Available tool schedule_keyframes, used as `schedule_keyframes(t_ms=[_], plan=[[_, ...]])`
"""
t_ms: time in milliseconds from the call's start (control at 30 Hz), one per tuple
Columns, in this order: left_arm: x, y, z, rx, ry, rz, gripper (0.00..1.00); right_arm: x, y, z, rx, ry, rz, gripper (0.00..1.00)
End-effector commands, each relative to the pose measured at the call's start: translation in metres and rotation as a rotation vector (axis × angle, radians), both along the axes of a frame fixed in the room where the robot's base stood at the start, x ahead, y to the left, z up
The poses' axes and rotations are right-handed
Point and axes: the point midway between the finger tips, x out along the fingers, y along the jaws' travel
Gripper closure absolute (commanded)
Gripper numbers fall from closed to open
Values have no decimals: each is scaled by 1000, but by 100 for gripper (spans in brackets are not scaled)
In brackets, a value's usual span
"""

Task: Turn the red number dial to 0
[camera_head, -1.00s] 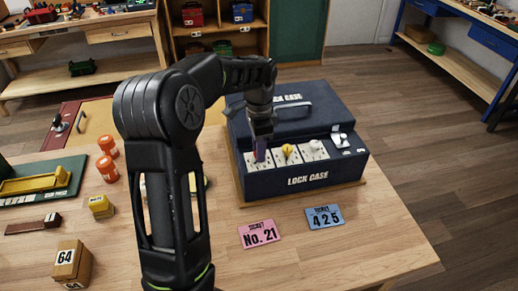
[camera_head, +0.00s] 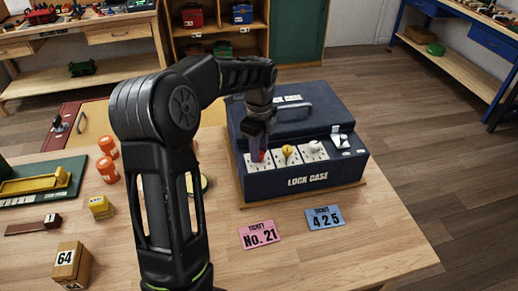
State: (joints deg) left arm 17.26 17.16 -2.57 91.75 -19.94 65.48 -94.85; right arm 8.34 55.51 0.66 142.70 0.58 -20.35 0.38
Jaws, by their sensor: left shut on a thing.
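The dark blue lock case (camera_head: 320,181) stands on the wooden table with three dials on white plates along its front. The red number dial (camera_head: 262,155) is the leftmost and is mostly hidden by my left gripper (camera_head: 258,153), which points down over it and is shut on it. The number that the red dial shows cannot be read. The yellow dial (camera_head: 288,150) and the white dial (camera_head: 315,146) sit to its right, untouched. My right gripper is not in view.
A pink ticket "No. 21" (camera_head: 259,235) and a blue ticket "425" (camera_head: 324,218) lie in front of the case. A wooden block marked 64 (camera_head: 68,262), orange containers (camera_head: 107,169) and a green tray (camera_head: 15,196) are at the left. The table's front right is clear.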

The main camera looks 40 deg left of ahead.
Motion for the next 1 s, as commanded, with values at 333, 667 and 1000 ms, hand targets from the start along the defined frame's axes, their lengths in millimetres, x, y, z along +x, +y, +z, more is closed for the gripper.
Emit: schedule_keyframes(t_ms=[333,667,1000], plan=[[0,0,-1,1,1,-35,100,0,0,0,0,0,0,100],[0,0,0,0,1,-34,60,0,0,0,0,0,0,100],[0,0,0,0,0,-33,49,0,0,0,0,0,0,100]])
